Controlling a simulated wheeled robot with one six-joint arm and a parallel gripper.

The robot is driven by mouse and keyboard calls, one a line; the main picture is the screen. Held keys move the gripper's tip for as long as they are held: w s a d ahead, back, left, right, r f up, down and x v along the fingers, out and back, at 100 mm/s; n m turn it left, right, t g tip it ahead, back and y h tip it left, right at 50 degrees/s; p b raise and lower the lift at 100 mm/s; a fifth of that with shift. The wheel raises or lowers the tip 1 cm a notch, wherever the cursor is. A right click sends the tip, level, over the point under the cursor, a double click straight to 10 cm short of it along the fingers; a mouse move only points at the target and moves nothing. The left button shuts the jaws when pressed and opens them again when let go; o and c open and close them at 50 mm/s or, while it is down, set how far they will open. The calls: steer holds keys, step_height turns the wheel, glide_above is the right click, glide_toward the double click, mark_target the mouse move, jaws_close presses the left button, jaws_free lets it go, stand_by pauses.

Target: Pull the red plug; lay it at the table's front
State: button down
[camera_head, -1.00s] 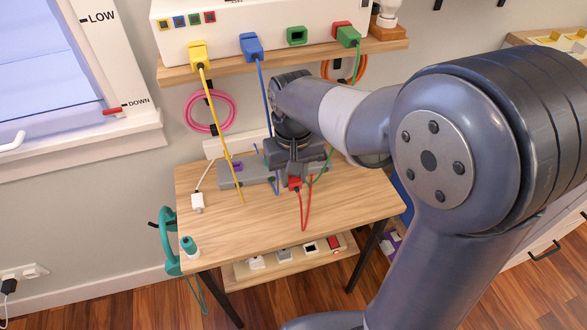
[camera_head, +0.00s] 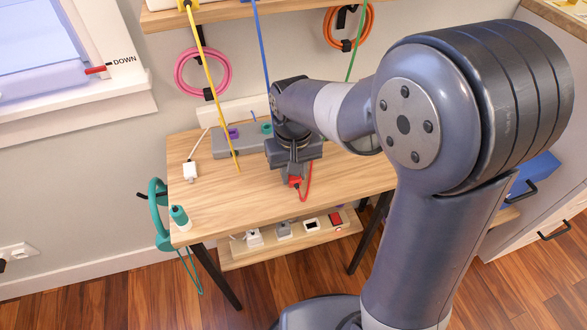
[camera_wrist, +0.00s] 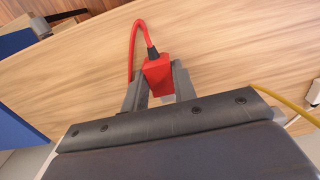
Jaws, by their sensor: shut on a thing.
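The red plug (camera_wrist: 158,76) is between the two fingers of my gripper (camera_wrist: 160,88) in the wrist view. My gripper is shut on it, and its red cable loops up and to the left. In the head view, the red plug (camera_head: 295,182) shows just below my gripper (camera_head: 293,171), over the front half of the wooden table (camera_head: 225,190). I cannot tell whether the plug touches the tabletop. The grey power strip (camera_head: 220,145) lies at the table's back, partly hidden behind my gripper, with purple and teal plugs in it.
A yellow cable (camera_head: 215,95) and a blue cable (camera_head: 262,50) hang from the upper shelf. A lower shelf (camera_head: 280,245) holds several small items. The table's front middle is clear.

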steer(key=shift+f, duration=0.3)
stand_by(0.5)
steer(key=c, duration=1.1)
jaws_free()
steer(key=shift+o, duration=0.2)
steer(key=shift+r, duration=0.1)
step_height(320, 180, up, 11)
steer(key=p, duration=0.2)
steer(key=shift+f, duration=0.2)
step_height(320, 180, down, 11)
steer(key=shift+r+b, duration=0.1)
steer(key=shift+b, duration=0.95)
steer(key=shift+r, duration=0.25)
